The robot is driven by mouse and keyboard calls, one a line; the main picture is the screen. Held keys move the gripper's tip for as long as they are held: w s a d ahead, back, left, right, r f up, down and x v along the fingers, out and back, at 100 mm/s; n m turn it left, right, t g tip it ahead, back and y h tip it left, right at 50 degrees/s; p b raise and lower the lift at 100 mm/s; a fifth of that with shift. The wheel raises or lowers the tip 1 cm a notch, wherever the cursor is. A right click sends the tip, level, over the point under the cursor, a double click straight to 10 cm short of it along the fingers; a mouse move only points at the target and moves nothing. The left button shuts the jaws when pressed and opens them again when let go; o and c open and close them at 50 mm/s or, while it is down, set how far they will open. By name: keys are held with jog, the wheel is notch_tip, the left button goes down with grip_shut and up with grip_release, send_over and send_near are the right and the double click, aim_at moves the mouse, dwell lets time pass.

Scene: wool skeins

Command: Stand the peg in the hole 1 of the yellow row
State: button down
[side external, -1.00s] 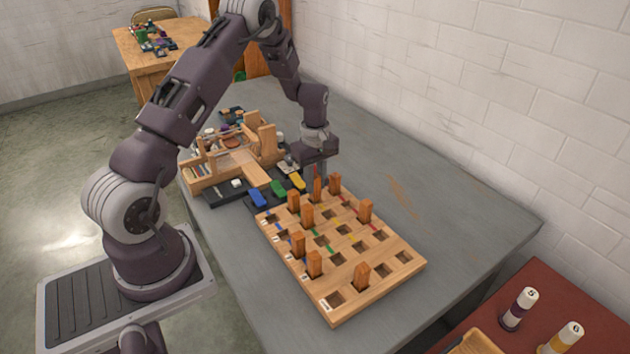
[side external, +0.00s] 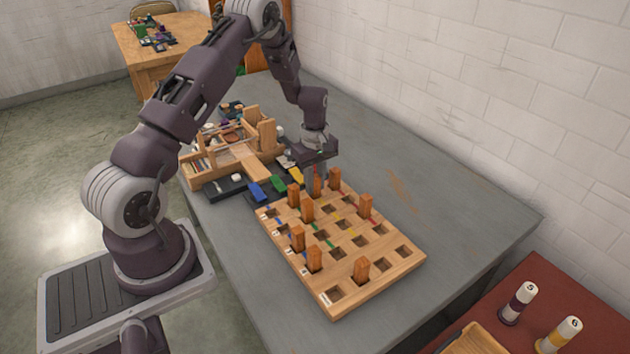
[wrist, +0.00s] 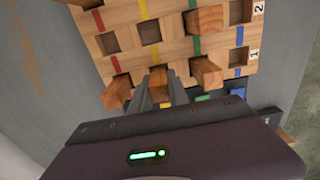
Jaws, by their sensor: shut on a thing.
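The wooden pegboard (side external: 333,308) has several holes and coloured lines, with small number labels along one edge. My gripper (side external: 317,183) is low over the far end of the board, shut on a wooden peg (side external: 317,188) that is upright over the first hole of the yellow row. In the wrist view my gripper (wrist: 158,85) sits at the end of the yellow line, and its fingers mostly hide the peg. I cannot tell how far the peg's foot is in the hole. Standing pegs flank it closely, one on the red side (wrist: 118,90) and one on the green side (wrist: 206,72).
Other pegs (side external: 365,207) stand in the board, and several holes are empty. Blue, green and yellow pieces (side external: 279,186) and a wooden rack (side external: 225,160) lie beyond the board. The grey table (side external: 460,215) is clear to the right. Bottles (side external: 518,303) stand on a red surface.

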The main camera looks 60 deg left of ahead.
jog(key=shift+f, duration=0.25)
dwell(0.6)
jog(key=c, duration=0.8)
grip_release()
jog(key=shift+o, duration=0.2)
jog(key=shift+r, duration=0.1)
jog(key=shift+r, duration=3.7)
jog(key=shift+r, duration=0.1)
